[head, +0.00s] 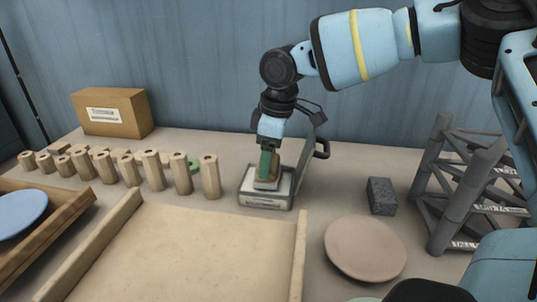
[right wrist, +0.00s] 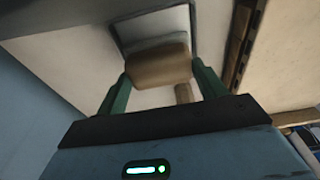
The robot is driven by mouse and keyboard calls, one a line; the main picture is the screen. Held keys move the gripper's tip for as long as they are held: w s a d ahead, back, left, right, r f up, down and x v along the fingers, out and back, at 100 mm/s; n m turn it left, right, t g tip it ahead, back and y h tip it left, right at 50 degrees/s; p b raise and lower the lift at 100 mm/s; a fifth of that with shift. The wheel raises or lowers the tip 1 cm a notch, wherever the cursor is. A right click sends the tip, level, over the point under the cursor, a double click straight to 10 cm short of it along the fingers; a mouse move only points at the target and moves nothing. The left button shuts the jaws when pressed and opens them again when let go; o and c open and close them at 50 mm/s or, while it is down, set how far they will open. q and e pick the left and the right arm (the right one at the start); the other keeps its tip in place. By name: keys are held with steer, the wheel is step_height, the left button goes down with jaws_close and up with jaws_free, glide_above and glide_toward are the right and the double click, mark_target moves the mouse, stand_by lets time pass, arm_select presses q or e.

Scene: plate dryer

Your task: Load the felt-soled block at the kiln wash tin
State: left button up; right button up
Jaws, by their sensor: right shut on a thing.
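My right gripper (head: 267,168) points down over the kiln wash tin and is shut on the felt-soled block (head: 273,170). In the right wrist view the green fingers (right wrist: 160,90) stand on both sides of the brown block (right wrist: 158,66). The kiln wash tin (head: 264,203) is a low grey box with a label on its front. Its lid stands raised behind it. The block's pale lower part is at the tin's opening; I cannot tell whether it touches the inside. My left gripper is not in view.
Several wooden pegs (head: 152,171) stand left of the tin. A pinkish plate (head: 364,247), a dark grey block (head: 381,195) and a grey rack (head: 450,212) are to the right. A wooden-edged board (head: 190,253) lies in front. A cardboard box (head: 112,112) stands behind.

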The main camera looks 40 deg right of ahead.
steer(key=shift+f, duration=0.4)
stand_by(0.3)
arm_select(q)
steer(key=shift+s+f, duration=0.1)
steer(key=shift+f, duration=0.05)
arm_select(e)
steer(key=shift+f, duration=0.2)
stand_by(0.3)
steer(key=shift+r, duration=0.1)
